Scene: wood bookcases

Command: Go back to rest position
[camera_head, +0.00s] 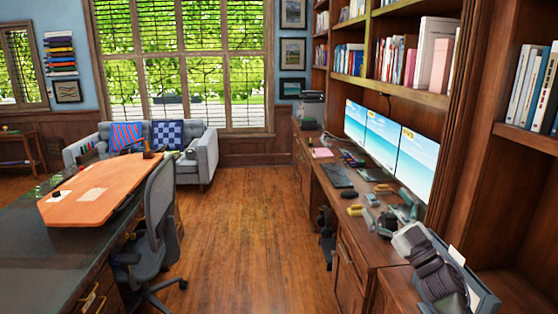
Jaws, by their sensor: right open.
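My right gripper (390,208) is at the lower right of the head view, over the wooden desk (352,232) that runs along the bookcase. It is open, with nothing seen between its fingers. Its dark wrist and pale arm link reach in from the lower right corner. I cannot tell how far above the desk top the fingers are. My left gripper and arm are not in view.
Three monitors (381,138) stand behind the gripper, with a keyboard (334,175) to its left. Bookshelves (421,97) rise on the right. An office chair (156,220) stands by a dark table (37,250) on the left. The wooden floor (245,235) between is clear.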

